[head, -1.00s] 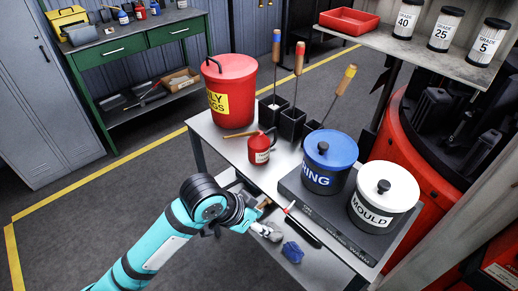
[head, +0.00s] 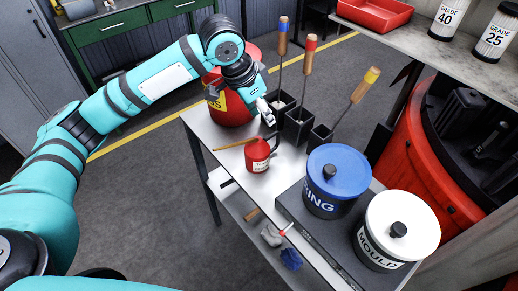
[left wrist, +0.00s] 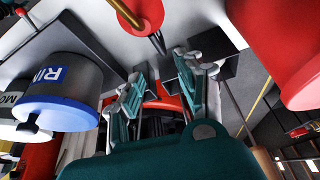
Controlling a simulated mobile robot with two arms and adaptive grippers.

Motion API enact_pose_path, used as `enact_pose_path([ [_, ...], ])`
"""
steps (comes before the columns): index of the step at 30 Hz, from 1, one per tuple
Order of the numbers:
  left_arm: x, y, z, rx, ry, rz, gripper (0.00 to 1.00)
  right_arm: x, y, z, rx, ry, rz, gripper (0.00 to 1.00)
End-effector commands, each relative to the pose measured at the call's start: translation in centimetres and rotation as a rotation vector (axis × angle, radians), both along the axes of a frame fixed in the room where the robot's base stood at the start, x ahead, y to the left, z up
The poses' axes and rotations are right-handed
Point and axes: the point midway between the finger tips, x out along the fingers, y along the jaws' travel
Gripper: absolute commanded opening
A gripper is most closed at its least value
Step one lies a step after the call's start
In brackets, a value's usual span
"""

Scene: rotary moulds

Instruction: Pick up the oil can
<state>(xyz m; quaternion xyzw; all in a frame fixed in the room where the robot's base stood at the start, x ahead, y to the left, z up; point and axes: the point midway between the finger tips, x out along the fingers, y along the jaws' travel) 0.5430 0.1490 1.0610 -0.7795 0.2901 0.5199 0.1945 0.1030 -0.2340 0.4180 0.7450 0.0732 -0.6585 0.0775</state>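The oil can (head: 258,157) is a small red can with a pale label and a thin brownish spout. It stands upright on the upper top of the grey table (head: 203,127). My left gripper (head: 266,110) is above and behind the can in the head view, close to the dark holders and apart from the can. In the left wrist view the red can (left wrist: 143,14) shows at the top edge, beyond the fingertips. The left fingers (left wrist: 161,68) are spread with nothing between them. My right gripper is not in view.
A blue-lidded pot (head: 336,172) and a white MOULD pot (head: 398,226) stand right of the can. Dark holders (head: 299,128) with handled tools stand behind it. A large red bin (head: 228,108) is partly hidden by my left arm. A lower shelf holds a blue cloth (head: 291,259).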

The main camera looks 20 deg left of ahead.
Motion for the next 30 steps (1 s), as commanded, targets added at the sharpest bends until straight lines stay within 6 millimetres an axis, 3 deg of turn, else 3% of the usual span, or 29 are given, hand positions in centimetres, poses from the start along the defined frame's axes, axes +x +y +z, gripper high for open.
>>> enact_pose_path([
  [1,0.3,-0.3,-1.1,0.001,0.003,-0.001,0.37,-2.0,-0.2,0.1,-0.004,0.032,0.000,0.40],
  [3,0.8,-0.7,-2.5,0.000,0.004,0.000,0.37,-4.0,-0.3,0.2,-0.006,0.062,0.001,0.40],
  [6,1.4,-1.3,-4.5,0.001,0.003,0.000,0.37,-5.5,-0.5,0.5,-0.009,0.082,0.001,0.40],
  [8,1.7,-1.5,-5.5,0.001,0.002,0.000,0.37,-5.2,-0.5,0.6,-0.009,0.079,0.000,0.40],
  [15,2.4,-2.1,-7.6,0.000,-0.001,-0.001,0.37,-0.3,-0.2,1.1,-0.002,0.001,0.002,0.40],
  [17,2.6,-2.2,-7.8,0.000,0.000,-0.001,0.37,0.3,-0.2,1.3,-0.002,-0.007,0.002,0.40],
  [24,3.8,-2.9,-11.0,0.000,0.001,0.000,0.37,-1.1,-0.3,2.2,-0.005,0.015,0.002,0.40],
  [30,4.2,-3.3,-12.3,0.000,-0.003,-0.002,0.37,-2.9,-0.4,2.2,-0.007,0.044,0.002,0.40],
])
